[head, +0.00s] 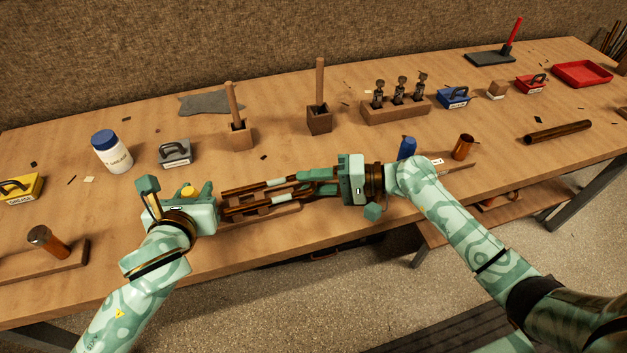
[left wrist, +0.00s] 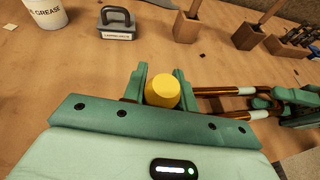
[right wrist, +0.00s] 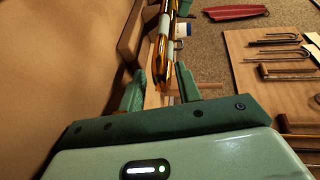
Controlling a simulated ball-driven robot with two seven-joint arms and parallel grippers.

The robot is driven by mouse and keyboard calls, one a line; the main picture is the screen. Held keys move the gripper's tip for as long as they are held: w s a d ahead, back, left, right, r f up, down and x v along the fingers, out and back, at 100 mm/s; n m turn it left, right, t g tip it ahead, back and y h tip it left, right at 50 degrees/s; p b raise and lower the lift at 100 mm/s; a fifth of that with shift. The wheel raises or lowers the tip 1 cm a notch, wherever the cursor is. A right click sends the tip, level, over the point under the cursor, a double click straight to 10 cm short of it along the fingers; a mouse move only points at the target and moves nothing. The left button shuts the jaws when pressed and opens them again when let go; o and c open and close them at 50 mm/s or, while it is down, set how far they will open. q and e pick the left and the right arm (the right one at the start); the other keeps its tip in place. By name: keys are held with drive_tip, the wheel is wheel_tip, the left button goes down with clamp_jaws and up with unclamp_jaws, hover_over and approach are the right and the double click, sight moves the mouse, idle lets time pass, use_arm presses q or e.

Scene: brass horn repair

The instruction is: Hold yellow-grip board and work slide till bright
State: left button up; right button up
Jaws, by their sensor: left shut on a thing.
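The board (head: 262,213) lies near the table's front edge. Its yellow grip (left wrist: 162,92) stands between the fingers of my left gripper (left wrist: 162,90), which is shut on it. In the head view the yellow grip (head: 187,191) shows just above that gripper. The slide (head: 250,190), two brown tubes with pale silvery bands, runs along the board to the right. My right gripper (right wrist: 162,85) is at the slide's right end, its fingers apart. In the right wrist view the slide (right wrist: 166,45) runs ahead between the fingers; contact cannot be told.
Behind stand a white grease bottle (head: 112,152), a grey handled block (head: 175,153), and two wooden holders (head: 239,135) (head: 319,120) with sticks. A yellow handled block (head: 20,188) is far left. A copper cup (head: 463,147) and a blue item (head: 407,147) stand beside my right arm.

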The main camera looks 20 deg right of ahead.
clamp_jaws()
drive_tip(key=shift+a+f, duration=0.1)
drive_tip(key=shift+a, duration=1.75)
drive_tip(key=shift+o, duration=0.5)
unclamp_jaws()
drive_tip(key=v, duration=1.2)
